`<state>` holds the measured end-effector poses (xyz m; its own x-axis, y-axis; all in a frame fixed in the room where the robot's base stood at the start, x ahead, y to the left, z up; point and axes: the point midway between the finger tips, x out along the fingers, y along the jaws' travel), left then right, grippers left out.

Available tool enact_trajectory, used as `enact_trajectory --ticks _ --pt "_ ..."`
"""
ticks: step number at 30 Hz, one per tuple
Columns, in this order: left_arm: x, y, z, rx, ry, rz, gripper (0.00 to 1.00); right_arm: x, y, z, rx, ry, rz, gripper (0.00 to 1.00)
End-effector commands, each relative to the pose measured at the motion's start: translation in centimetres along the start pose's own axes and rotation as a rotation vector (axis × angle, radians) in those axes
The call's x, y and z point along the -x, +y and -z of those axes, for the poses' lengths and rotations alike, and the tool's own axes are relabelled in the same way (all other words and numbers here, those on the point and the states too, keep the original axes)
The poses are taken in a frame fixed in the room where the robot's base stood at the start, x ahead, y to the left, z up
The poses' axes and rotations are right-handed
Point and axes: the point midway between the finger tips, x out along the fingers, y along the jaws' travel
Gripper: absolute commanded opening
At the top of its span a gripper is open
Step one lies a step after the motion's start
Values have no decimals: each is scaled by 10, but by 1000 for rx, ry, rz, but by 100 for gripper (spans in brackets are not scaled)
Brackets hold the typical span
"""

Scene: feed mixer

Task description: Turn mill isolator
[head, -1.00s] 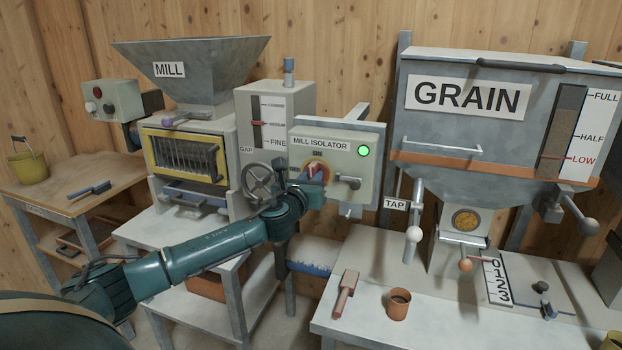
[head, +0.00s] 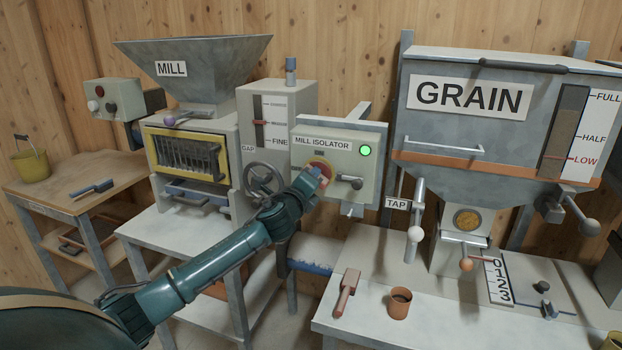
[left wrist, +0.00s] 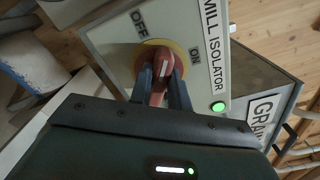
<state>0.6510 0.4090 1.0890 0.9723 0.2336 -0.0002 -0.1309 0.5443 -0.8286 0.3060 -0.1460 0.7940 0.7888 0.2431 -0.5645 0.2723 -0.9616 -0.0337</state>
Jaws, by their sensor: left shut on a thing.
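The mill isolator (head: 361,155) is a pale grey box with a lit green lamp (head: 365,150) and a small lever at its lower right. Its red knob (left wrist: 166,70) sits on a yellow disc (left wrist: 147,53) in the left wrist view. OFF and ON are printed beside the disc. The knob's white mark points roughly between the two words. My left gripper (left wrist: 162,82) is shut on the red knob, one dark finger on each side. In the head view my left gripper (head: 316,176) partly hides the knob and disc. My right gripper is not in view.
The mill (head: 190,75) and a gap box with handwheel (head: 262,178) stand left of the isolator. The grain hopper (head: 440,140) with its tap levers is to the right.

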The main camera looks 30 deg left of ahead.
Motion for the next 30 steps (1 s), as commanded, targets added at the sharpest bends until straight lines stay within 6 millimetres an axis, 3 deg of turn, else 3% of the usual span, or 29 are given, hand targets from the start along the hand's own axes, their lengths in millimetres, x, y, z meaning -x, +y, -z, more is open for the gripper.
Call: enact_trajectory --ticks 15,30 --pt "0 4 1 441 -1 -2 0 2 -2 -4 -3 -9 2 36" --pt "0 5 1 605 -1 -1 0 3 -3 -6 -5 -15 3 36"
